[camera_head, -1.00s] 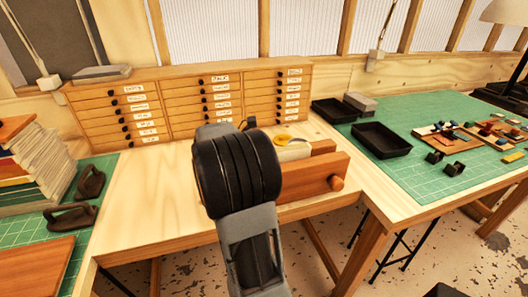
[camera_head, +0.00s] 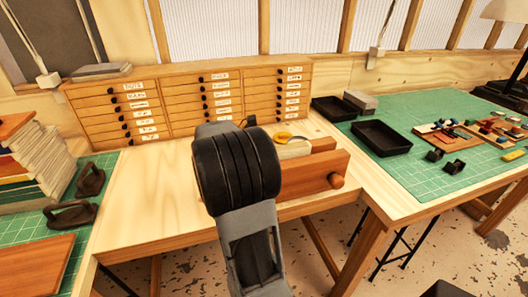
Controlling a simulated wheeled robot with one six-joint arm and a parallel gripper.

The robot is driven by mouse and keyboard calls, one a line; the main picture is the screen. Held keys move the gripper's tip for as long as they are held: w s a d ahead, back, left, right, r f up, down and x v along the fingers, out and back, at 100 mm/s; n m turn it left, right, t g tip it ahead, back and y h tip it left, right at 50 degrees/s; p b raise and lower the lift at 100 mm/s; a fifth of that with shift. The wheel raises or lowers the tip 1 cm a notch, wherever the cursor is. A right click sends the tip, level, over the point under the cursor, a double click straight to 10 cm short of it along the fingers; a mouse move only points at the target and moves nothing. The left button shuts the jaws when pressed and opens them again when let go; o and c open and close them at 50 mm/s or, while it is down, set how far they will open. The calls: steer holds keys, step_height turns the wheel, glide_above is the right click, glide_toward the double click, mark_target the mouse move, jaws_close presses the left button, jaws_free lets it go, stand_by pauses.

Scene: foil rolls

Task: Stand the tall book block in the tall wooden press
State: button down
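A wooden press (camera_head: 308,182) with a front board and a round wooden knob stands on the middle of the bench. My arm covers its left part. A pale block (camera_head: 294,149) shows at the press, behind the front board; I cannot tell whether it is the tall book block or how it sits. A stack of book blocks (camera_head: 40,160) lies at the far left. My arm's dark, rounded part fills the middle of the view, and my gripper's fingers are hidden behind it.
A drawer cabinet (camera_head: 200,98) stands along the back of the bench. Two dark irons (camera_head: 70,215) and a brown board (camera_head: 35,264) lie on the left green mat. Black trays (camera_head: 382,137) and foil rolls (camera_head: 454,168) lie on the right green mat. Bare bench top lies left of my arm.

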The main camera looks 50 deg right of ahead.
steer(key=shift+f, duration=0.2)
steer(key=c, duration=0.7)
jaws_free()
steer(key=shift+c, duration=0.2)
steer(key=shift+f, duration=0.1)
step_height(320, 180, up, 7)
steer(key=p, duration=0.7)
